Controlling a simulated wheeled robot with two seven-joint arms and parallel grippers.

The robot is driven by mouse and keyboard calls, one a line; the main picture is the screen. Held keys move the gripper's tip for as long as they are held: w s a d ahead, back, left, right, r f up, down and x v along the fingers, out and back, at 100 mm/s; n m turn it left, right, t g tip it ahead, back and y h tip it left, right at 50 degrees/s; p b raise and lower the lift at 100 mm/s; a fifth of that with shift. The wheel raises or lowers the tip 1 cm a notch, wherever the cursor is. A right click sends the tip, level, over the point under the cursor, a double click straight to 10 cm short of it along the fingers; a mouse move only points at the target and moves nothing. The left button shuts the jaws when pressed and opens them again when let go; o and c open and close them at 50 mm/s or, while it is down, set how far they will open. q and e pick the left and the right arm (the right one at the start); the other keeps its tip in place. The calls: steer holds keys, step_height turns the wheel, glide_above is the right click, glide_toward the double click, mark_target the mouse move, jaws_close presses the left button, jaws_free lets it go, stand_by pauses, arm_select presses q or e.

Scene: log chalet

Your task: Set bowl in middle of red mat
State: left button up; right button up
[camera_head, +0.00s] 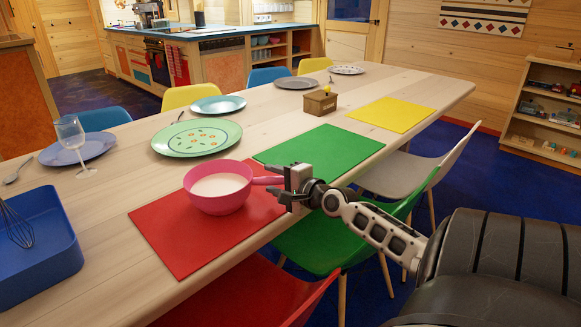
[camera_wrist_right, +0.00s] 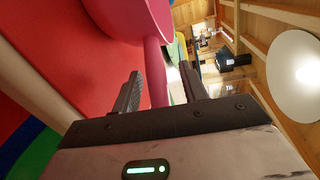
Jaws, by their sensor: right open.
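The pink bowl (camera_head: 217,199) has a handle and pale contents. It stands upright on the red mat (camera_head: 180,252), over its middle to far-right part, and hides some of the mat. My right gripper (camera_head: 278,183) is at the bowl's handle, to the right of the bowl. In the right wrist view the pink handle (camera_wrist_right: 157,75) lies between the two open fingers of the gripper (camera_wrist_right: 168,92), and the bowl (camera_wrist_right: 118,18) is just beyond. I cannot tell whether a finger touches the handle. My left gripper is not in view.
A green mat (camera_head: 318,150) and a yellow mat (camera_head: 390,114) lie farther along the table. A green plate (camera_head: 196,148), wine glass (camera_head: 71,135) and blue tray (camera_head: 40,262) with a whisk are nearby. Chairs stand along the near edge.

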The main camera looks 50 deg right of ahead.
arm_select(q)
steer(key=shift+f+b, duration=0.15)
steer(key=shift+b, duration=0.45)
arm_select(e)
steer(key=s+r, duration=0.1)
steer(key=s, duration=1)
steer(key=shift+s+a+r, duration=0.15)
steer(key=shift+a+r, duration=0.25)
steer(key=shift+a, duration=0.05)
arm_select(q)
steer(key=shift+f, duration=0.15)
